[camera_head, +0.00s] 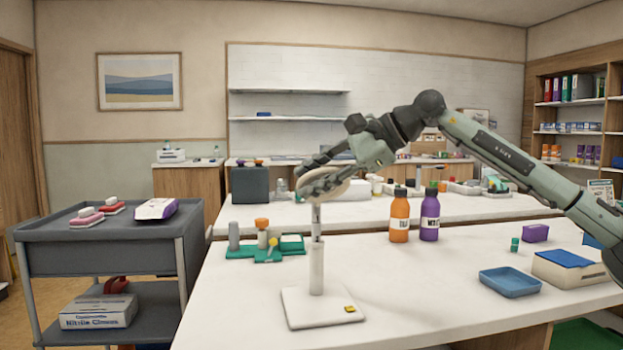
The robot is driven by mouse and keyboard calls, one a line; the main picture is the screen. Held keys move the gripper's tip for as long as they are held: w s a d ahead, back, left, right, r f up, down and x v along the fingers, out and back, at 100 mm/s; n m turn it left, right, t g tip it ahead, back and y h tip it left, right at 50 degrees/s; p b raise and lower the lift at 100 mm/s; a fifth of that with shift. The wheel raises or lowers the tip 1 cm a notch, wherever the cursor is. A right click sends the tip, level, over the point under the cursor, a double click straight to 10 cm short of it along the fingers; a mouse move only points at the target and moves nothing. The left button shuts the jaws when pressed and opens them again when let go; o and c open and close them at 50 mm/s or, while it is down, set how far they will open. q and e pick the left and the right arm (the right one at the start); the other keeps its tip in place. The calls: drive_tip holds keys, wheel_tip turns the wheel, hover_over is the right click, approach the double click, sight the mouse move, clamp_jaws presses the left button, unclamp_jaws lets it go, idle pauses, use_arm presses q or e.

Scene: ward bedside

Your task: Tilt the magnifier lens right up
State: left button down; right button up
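The magnifier stands on the white table. It has a square white base (318,308), an upright post (316,268) and a round pale lens head (335,189) at the top, seen nearly edge-on and tilted. My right arm reaches in from the right, and my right gripper (303,176) is at the lens head. Its two dark fingers are apart, one higher and one lower, and they overlap the lens head in the picture. The fingers hide part of the lens, and I cannot tell whether they touch it. My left gripper is out of view.
An orange bottle (399,216) and a purple bottle (430,214) stand right of the magnifier. A green rack (240,252) is at the left. A blue tray (510,283) and a white box (570,272) lie at the right. A grey cart (100,250) stands left of the table.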

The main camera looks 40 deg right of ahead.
drive_tip(key=shift+s, duration=0.1)
drive_tip(key=v, duration=1.2)
idle(0.5)
